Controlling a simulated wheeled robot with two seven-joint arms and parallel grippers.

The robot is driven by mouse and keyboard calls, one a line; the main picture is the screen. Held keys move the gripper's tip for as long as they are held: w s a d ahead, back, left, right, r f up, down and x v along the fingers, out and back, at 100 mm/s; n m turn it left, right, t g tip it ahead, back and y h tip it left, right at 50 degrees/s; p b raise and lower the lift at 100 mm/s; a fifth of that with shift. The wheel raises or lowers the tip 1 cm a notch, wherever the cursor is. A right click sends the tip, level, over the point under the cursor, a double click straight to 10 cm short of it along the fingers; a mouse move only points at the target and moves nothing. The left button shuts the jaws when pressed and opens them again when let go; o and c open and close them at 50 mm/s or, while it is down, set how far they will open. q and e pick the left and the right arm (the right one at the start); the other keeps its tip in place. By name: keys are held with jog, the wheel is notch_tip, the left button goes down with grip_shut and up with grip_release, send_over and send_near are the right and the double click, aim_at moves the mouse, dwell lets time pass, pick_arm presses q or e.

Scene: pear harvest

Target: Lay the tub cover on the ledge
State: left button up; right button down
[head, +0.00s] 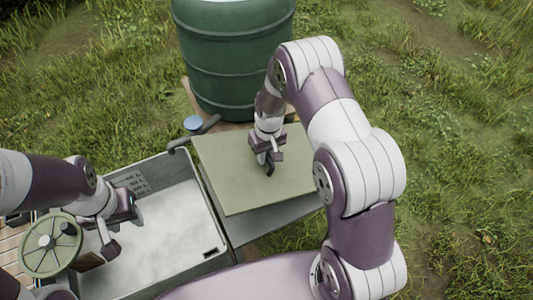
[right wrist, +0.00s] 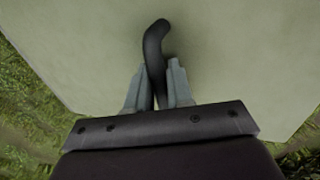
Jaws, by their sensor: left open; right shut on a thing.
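The tub cover (head: 225,175) is a flat, pale green board with a dark curved handle (right wrist: 155,45). My right gripper (head: 268,162) is shut on that handle, and its two fingers show on either side of it in the right wrist view. The cover lies over the grey ledge (head: 275,226) to the right of the tub (head: 133,183). Part of the ledge shows past the cover's near edge. I cannot tell whether the cover touches it. The tub is uncovered, with a cloudy white surface inside. My left gripper (head: 123,231) is open and empty over the tub's left part.
A large green barrel (head: 235,65) stands behind the cover on a wooden base. A tap with a blue top (head: 193,124) and a dark spout sits by the tub's back right corner. A round green wheel (head: 50,246) is at the left. Grass lies around.

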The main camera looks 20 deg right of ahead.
jog(key=f+b, duration=0.3)
jog(key=f, duration=0.2)
jog(key=f+b, duration=0.4)
jog(key=f, duration=0.1)
jog(key=shift+w+d+f, duration=0.1)
jog(key=shift+d+f, duration=0.05)
jog(key=shift+d, duration=0.05)
jog(key=shift+f+b, duration=0.35)
jog(key=shift+r, duration=0.1)
jog(key=shift+d+f+b, duration=0.1)
jog(key=shift+f+b, duration=0.2)
jog(key=shift+f, duration=0.15)
jog(key=c, duration=0.9)
grip_release()
